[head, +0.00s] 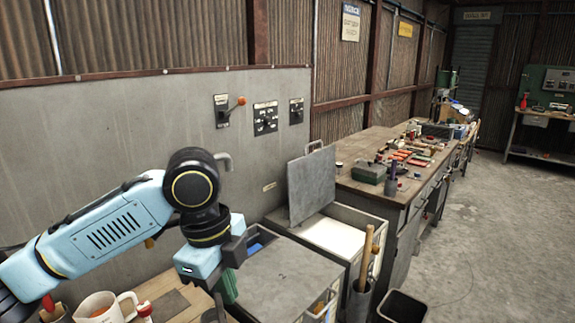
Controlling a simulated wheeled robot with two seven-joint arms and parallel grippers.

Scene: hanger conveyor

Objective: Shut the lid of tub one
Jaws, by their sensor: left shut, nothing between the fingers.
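A tub (346,246) with pale contents stands left of the long workbench. Its grey lid (313,186) stands up, tilted back near the wall. A second grey lid (278,283) lies nearly flat in front of it, over another tub; something blue (258,243) shows by its back left edge. I cannot read a number on either tub, so I cannot tell which is tub one. My left gripper (236,252) is shut and empty at the left edge of the flat lid; whether it touches is unclear. My right gripper is out of view.
A white mug (103,308) stands on a wooden surface at the lower left. A holder with a wooden handle (366,262) and a dark bin (402,306) stand right of the tubs. The workbench (357,151) is cluttered; the floor at right is clear.

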